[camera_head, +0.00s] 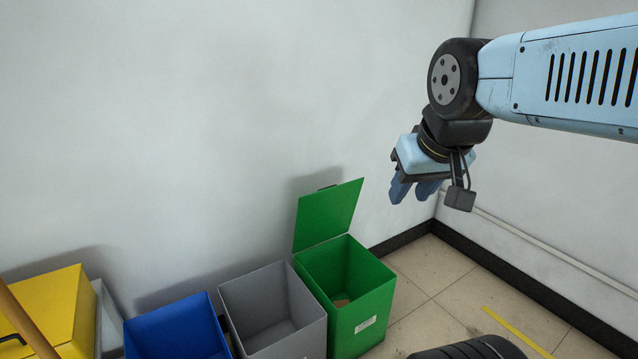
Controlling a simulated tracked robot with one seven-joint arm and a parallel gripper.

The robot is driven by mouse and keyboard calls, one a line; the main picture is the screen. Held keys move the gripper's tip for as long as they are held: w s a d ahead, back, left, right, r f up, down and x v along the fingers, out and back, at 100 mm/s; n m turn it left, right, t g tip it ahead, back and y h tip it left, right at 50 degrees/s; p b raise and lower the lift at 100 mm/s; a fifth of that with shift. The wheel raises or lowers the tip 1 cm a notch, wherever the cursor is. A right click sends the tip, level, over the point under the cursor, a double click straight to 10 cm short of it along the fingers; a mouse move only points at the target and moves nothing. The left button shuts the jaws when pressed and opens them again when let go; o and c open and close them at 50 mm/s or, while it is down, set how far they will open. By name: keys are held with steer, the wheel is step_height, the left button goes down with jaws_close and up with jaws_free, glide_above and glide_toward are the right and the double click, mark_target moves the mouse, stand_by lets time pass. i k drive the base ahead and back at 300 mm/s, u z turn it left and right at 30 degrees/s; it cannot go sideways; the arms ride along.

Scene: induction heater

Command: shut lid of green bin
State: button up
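The green bin (362,309) stands on the floor against the wall, right of the grey bin. Its lid (327,214) is open, raised upright at the back and leaning slightly, with a dark handle on its top edge. A small brownish thing, too small to identify, shows inside the bin. My gripper (411,192) hangs in the air to the right of the lid, above the right side of the bin, and touches nothing.
A grey bin (305,341) and a blue bin (150,345) stand open to the left of the green bin. A yellow box (85,315) is at far left, with a wooden pole (22,322) before it. Walls close in behind and right.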

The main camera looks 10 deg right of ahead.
mark_target(326, 213)
steer(key=u, duration=0.05)
steer(key=i, duration=0.9)
steer(key=z, duration=0.1)
